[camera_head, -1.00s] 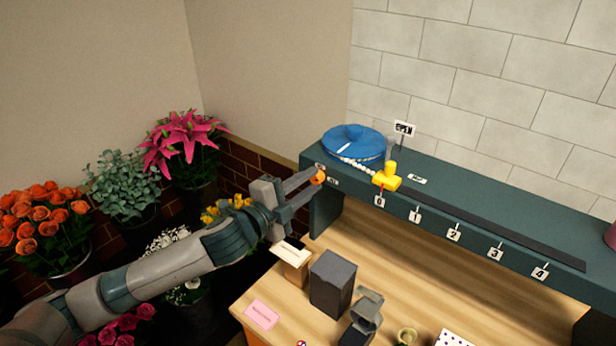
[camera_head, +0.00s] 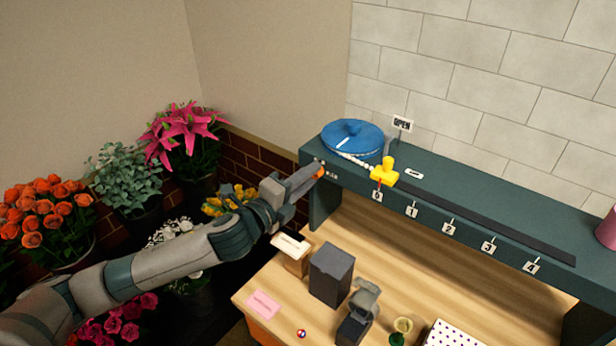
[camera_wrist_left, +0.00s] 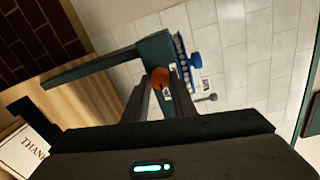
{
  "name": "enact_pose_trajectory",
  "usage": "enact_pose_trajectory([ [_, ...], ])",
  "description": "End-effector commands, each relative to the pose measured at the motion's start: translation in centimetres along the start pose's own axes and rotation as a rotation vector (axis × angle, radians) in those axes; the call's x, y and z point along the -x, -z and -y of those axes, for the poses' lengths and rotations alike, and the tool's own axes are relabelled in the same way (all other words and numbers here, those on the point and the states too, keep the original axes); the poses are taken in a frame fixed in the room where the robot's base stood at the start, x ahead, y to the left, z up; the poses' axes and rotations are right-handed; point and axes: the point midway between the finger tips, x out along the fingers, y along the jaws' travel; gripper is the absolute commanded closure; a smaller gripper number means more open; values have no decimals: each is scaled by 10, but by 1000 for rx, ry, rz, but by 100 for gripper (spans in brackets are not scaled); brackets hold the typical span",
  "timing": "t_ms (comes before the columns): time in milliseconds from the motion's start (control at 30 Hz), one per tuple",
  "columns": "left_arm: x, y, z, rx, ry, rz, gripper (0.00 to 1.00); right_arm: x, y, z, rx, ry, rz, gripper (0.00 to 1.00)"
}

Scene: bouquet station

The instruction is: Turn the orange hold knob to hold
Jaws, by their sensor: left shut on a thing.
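The orange hold knob (camera_head: 321,172) sits on the left end of the dark green shelf front (camera_head: 330,215), with small labels beside it. My left gripper (camera_head: 314,173) reaches it from the left and is shut on the knob. In the left wrist view the knob (camera_wrist_left: 160,77) shows round and orange between the fingertips of my left gripper (camera_wrist_left: 155,88). The fingers hide part of the knob in the head view, so I cannot tell which way it points. My right gripper is not in view.
On the shelf are a blue round reel (camera_head: 352,138), a yellow slider (camera_head: 384,172) and numbered tags. Below, the wooden table (camera_head: 400,262) holds a dark box (camera_head: 331,272), a card box (camera_head: 291,252) and a pink card (camera_head: 264,304). Potted flowers (camera_head: 45,212) stand left.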

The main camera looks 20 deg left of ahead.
Motion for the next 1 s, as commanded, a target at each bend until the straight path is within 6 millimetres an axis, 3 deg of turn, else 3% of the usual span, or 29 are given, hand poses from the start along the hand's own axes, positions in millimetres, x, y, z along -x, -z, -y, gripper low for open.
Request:
enact_pose_trajectory([
  [100,0,1,-2,0,-3,-1,98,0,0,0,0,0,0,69],
  [133,0,1,-2,0,-3,-1,71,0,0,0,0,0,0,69],
  [200,0,0,-2,0,-2,-1,57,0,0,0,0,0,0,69],
  [667,5,0,-2,1,-1,0,57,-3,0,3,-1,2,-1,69],
  [867,25,1,-4,0,-1,-1,57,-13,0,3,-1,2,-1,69],
  [1000,48,1,-5,0,-1,-1,57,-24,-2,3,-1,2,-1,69],
])
